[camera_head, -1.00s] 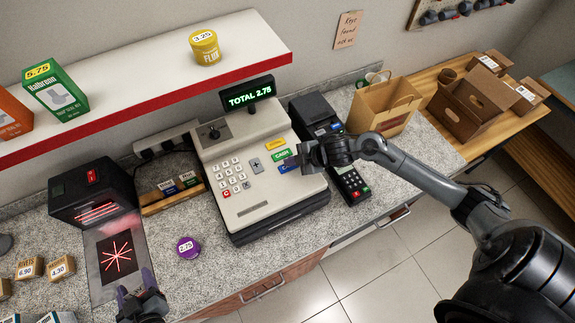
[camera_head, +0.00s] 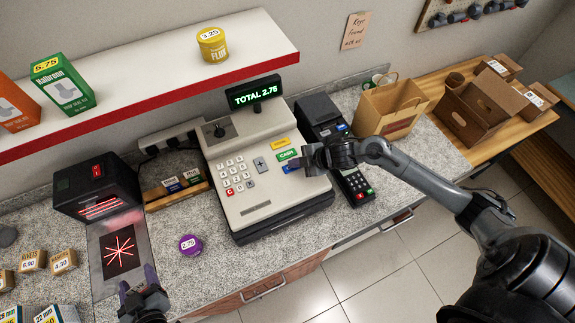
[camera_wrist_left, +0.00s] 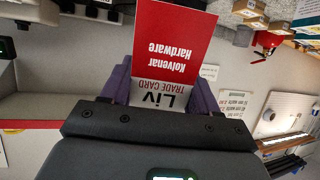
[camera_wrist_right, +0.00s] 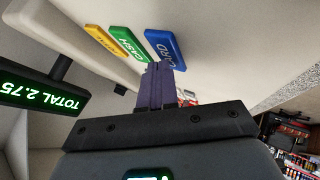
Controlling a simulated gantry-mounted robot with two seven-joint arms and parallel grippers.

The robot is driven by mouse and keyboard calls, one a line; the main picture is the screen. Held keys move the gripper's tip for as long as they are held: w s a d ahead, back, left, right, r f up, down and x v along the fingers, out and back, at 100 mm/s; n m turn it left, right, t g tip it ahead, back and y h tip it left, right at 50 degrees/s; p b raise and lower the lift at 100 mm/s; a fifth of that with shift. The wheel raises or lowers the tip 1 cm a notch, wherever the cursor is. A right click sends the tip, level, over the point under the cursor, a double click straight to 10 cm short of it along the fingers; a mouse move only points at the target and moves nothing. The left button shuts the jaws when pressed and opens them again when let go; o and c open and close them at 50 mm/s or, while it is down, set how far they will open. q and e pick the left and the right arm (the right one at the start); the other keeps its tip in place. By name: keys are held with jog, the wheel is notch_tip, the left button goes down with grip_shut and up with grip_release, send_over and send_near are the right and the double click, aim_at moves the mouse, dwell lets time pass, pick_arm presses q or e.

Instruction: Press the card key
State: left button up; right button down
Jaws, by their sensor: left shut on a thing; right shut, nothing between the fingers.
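The blue card key (camera_head: 291,169) is the lowest of the coloured keys on the cash register (camera_head: 232,195); in the right wrist view the key (camera_wrist_right: 164,46) reads "CARD". My right gripper (camera_head: 306,165) is shut and empty, its fingers partly covering the key in the head view. In the right wrist view its purple fingertips (camera_wrist_right: 158,68) are at the key's lower edge; I cannot tell whether they touch it. My left gripper (camera_head: 136,286) is shut on a red and white trade card (camera_wrist_left: 172,45), near the scanner plate at lower left.
The green cash key (camera_head: 287,155) and a yellow key (camera_head: 280,144) lie just above the card key. The display (camera_head: 253,94) reads TOTAL 2.75. A card terminal (camera_head: 355,183) stands right of the register. A purple tin (camera_head: 190,244) sits on the counter between scanner and register.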

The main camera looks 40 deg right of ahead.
dwell(0.4)
jog(key=shift+r+p, duration=0.45)
jog(key=shift+p, duration=0.2)
notch_tip(320, 180, up, 6)
jog(key=p, duration=0.6)
jog(key=shift+s, duration=0.1)
dwell(0.6)
